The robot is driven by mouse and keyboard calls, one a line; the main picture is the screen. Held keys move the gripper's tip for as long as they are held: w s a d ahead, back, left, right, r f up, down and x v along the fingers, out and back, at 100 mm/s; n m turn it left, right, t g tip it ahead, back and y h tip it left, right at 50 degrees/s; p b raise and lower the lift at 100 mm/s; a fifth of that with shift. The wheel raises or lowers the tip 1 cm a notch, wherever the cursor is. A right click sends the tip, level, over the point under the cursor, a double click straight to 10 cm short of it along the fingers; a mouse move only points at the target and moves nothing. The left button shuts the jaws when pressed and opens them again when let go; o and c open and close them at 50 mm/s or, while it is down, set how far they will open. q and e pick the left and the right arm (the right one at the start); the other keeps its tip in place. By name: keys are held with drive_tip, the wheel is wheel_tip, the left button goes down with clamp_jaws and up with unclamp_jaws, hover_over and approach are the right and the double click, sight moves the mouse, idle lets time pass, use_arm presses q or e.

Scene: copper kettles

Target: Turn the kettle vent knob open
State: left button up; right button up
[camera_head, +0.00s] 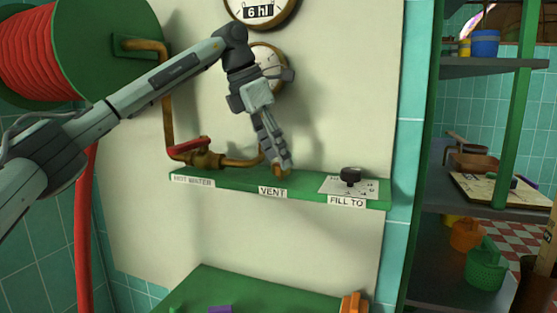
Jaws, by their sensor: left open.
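A green ledge (222,186) on the wall carries the labels HOT WATER, VENT (272,191) and FILL TO. My left gripper (281,166) points down just above the ledge at the VENT label. It is open, its fingers close together in this view. A small brass-orange piece (278,173) shows at the fingertips, mostly covered by them; it may be the vent knob, and I cannot tell whether the fingers touch it. My right gripper is not in view.
A brass valve with a red handle (187,146) sits by HOT WATER. A black knob (350,175) stands on a marked plate above FILL TO. Round gauges hang behind my left arm. A green surface (255,291) lies below, and shelves (490,66) stand at right.

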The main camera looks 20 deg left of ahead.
use_arm(q)
drive_tip(key=shift+w+d+f, duration=0.15)
drive_tip(key=shift+d+f, duration=0.05)
drive_tip(key=shift+f, duration=0.45)
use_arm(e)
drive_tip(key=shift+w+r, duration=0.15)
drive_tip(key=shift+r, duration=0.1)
use_arm(q)
drive_tip(key=c, duration=1.2)
drive_tip(key=shift+o, duration=0.2)
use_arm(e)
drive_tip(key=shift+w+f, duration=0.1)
